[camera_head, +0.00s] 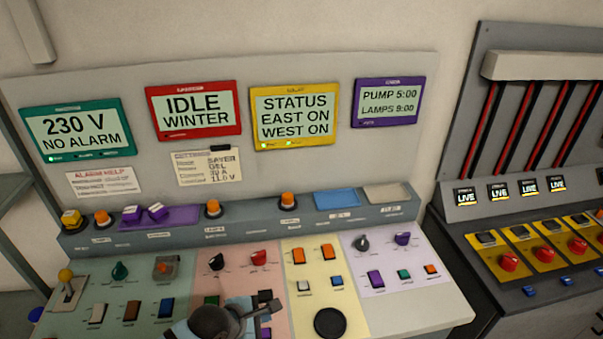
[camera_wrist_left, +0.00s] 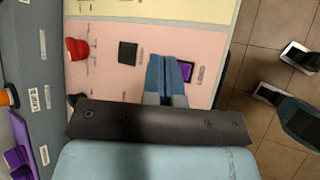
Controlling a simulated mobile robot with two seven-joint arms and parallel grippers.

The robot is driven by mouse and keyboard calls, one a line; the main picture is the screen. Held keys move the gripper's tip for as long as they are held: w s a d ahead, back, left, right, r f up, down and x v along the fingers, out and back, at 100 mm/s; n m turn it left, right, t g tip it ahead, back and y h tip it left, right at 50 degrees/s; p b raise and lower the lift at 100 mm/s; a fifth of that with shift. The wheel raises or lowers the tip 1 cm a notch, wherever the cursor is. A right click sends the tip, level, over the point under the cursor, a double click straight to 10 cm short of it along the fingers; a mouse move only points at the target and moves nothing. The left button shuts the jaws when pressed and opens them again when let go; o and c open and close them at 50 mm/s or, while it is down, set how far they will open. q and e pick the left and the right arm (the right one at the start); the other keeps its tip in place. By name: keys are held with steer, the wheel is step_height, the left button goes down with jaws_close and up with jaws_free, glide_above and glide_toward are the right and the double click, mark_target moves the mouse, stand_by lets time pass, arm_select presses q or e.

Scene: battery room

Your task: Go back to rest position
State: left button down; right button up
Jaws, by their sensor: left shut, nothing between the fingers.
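My left gripper (camera_head: 264,303) is low in the middle of the head view, over the pink section of the sloped control desk (camera_head: 430,303). Its fingers (camera_wrist_left: 168,76) show in the left wrist view, pressed together with nothing between them. They are over the pink section, beside a purple switch (camera_wrist_left: 186,70) that they partly cover. I cannot tell whether they touch the desk.
Knobs and switches crowd the desk, including a red knob (camera_head: 258,258) and a round black button (camera_head: 330,322). Display panels such as the red-framed one (camera_head: 194,109) stand behind. A grey cabinet with yellow breaker plates (camera_head: 500,258) is at right. Tiled floor (camera_wrist_left: 262,30) shows beyond the desk.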

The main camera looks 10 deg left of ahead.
arm_select(q)
steer(key=shift+s+f+m, duration=0.35)
steer(key=shift+s+m, duration=0.1)
steer(key=shift+m, duration=0.25)
steer(key=s+a+f+m+t+y, duration=0.1)
steer(key=s+a+f+m, duration=0.2)
steer(key=s+m, duration=0.5)
steer(key=s+a+f+m+t+y, duration=0.1)
steer(key=s+a+f+m+t, duration=0.1)
steer(key=s+m, duration=0.6)
steer(key=a+f+m, duration=0.1)
steer(key=m, duration=0.3)
steer(key=shift+f+t+y, duration=0.3)
steer(key=shift+y, duration=0.1)
arm_select(e)
steer(key=shift+s+d+f+m, duration=0.15)
steer(key=shift+d+f+m, duration=0.15)
steer(key=shift+d+f, duration=0.4)
arm_select(q)
steer(key=shift+a, duration=0.1)
arm_select(e)
steer(key=shift+a+r, duration=0.15)
steer(key=shift+a, duration=0.2)
